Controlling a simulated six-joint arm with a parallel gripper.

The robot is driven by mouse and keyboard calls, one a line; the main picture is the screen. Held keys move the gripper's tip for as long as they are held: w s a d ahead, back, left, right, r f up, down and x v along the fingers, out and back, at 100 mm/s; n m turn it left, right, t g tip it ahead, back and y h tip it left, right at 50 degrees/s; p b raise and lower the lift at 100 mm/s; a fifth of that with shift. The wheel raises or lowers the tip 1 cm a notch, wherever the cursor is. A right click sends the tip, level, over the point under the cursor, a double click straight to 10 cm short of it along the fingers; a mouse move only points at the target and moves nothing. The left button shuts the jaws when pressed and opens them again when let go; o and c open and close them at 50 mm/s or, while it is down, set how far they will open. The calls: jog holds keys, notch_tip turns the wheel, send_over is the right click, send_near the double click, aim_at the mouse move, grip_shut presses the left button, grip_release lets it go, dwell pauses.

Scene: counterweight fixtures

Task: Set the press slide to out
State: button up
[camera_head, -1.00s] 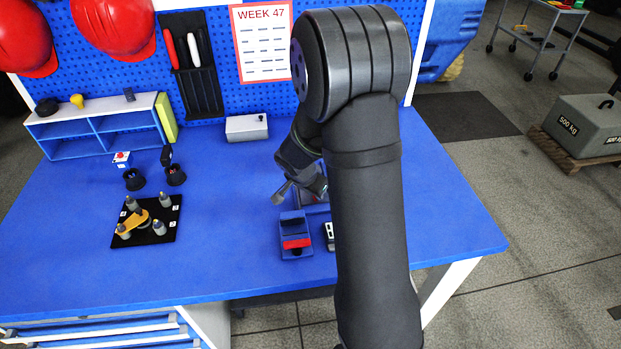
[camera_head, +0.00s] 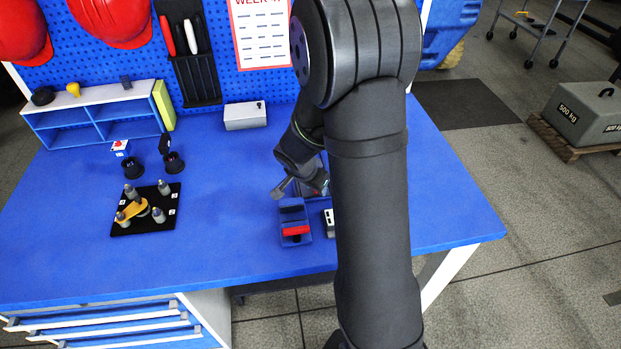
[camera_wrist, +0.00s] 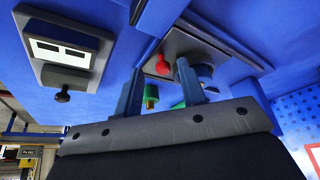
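A blue fixture (camera_head: 290,211) with a red bar (camera_head: 296,230) and a dark knob stands on the bench, left of my forearm. I cannot tell for sure whether it is the press slide. A grey panel (camera_wrist: 92,42) with two white windows and a black knob (camera_wrist: 62,95) is at upper left in the wrist view. My gripper (camera_wrist: 160,92) is open, its two fingers apart. A green and brass piece (camera_wrist: 150,97) shows between the fingers, with a red knob (camera_wrist: 163,64) beyond; contact cannot be told. In the head view my arm hides most of the gripper.
A black board with grey posts and a yellow lever (camera_head: 134,211) lies at left. Two dark round pieces (camera_head: 174,163) stand behind it. A grey box (camera_head: 245,116) and a blue shelf (camera_head: 95,115) are at the back. The bench between is clear.

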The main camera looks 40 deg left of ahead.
jog(key=v, duration=1.7)
jog(key=shift+s, duration=0.15)
jog(key=x, duration=1.7)
jog(key=shift+w+f, duration=0.1)
jog(key=shift+w, duration=0.1)
